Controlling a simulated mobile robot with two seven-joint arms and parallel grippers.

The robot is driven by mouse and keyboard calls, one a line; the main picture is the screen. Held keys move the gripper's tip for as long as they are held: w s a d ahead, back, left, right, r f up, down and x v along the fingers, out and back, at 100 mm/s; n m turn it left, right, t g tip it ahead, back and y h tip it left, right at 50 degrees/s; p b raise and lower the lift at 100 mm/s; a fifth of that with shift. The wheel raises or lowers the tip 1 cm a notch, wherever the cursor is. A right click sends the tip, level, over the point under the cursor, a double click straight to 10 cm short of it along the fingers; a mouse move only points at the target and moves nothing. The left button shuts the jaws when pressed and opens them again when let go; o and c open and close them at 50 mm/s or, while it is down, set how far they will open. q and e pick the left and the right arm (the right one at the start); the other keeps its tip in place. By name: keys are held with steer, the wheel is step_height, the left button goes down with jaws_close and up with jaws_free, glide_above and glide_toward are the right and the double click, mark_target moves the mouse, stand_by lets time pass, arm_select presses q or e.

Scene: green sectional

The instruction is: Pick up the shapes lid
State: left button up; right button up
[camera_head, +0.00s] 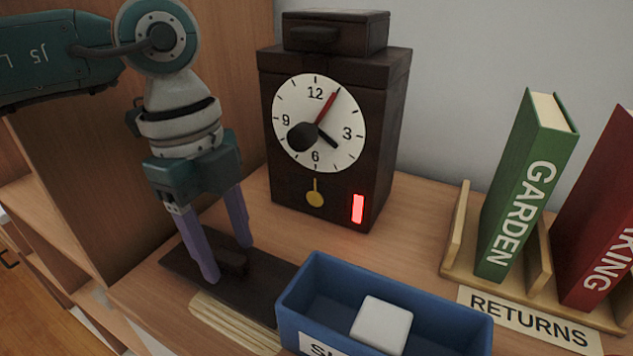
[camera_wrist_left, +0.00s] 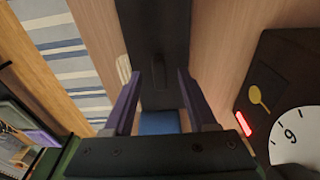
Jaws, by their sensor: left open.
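The lid (camera_head: 185,262) is a flat dark brown board with a small block handle (camera_head: 232,262). It lies on the wooden surface left of the blue box, and it also shows in the left wrist view (camera_wrist_left: 150,25). My left gripper (camera_head: 230,264) points down over the lid with its two purple fingers apart, one on each side of the handle. In the left wrist view the fingers (camera_wrist_left: 170,70) also stand apart around the handle. I cannot tell whether they touch it. My right gripper is not in view.
The blue box (camera_head: 287,318), its label partly cut off, holds a white block (camera_head: 382,325). A dark clock (camera_head: 390,130) with a red light stands behind. Upright books, one green (camera_head: 530,180), stand in a wooden rack at right behind a RETURNS label (camera_head: 530,318). A wooden panel (camera_head: 70,190) rises at left.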

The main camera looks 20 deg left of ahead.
arm_select(q)
steer(key=shift+c, duration=0.2)
steer(key=shift+f, duration=0.1)
jaws_close()
stand_by(0.4)
